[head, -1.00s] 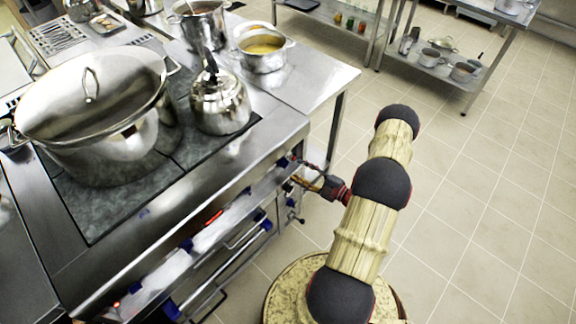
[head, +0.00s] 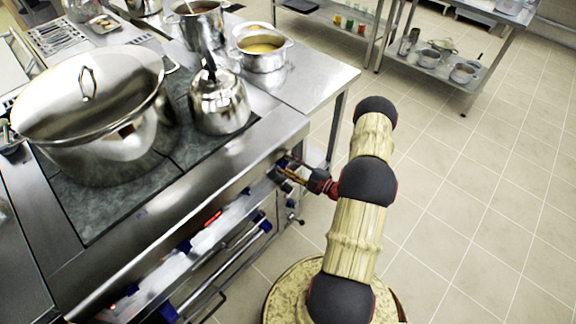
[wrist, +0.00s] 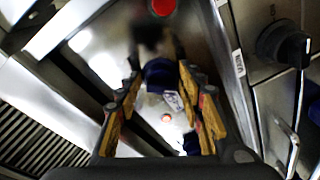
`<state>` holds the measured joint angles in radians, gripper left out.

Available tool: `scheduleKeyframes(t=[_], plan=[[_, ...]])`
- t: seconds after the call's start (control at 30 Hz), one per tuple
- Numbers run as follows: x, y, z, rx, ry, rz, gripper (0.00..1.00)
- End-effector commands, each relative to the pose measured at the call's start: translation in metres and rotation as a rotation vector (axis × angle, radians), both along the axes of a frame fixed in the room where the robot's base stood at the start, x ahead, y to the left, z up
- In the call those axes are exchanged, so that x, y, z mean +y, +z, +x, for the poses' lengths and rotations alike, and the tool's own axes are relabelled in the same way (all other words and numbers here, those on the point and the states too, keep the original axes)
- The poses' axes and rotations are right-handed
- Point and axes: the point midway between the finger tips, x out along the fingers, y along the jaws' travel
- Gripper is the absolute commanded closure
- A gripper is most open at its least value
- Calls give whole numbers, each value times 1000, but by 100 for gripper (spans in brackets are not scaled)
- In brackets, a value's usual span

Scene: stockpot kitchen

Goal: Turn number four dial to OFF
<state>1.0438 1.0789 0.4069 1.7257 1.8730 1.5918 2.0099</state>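The stove front (head: 165,262) carries several blue dials (head: 259,217) in the head view. I cannot read their numbers there. My gripper (head: 281,172) is at the right end of the stove's front panel. In the wrist view my gripper (wrist: 164,112) has its two fingers apart, with nothing clamped between them. A dark blue dial (wrist: 159,73) shows in the gap, beyond or between the fingertips; I cannot tell if they touch it. A small pale label (wrist: 174,101) and an orange-red light (wrist: 166,118) are near it. Which dial is number four is not clear.
A large lidded stockpot (head: 105,135) and a kettle (head: 220,105) stand on the cooktop. A black knob (wrist: 283,44) is on a panel right of my gripper in the wrist view. A red round part (wrist: 162,7) is at the top. Floor (head: 480,190) right of my arm is clear.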

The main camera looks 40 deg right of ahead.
Motion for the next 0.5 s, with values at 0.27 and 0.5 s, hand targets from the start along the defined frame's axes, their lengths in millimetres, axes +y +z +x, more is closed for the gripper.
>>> scheduleKeyframes(t=[0.27, 0.5], plan=[[0, 0, 0, 0, 0, 0, 80], [0, 0, 0, 0, 0, 0, 93]])
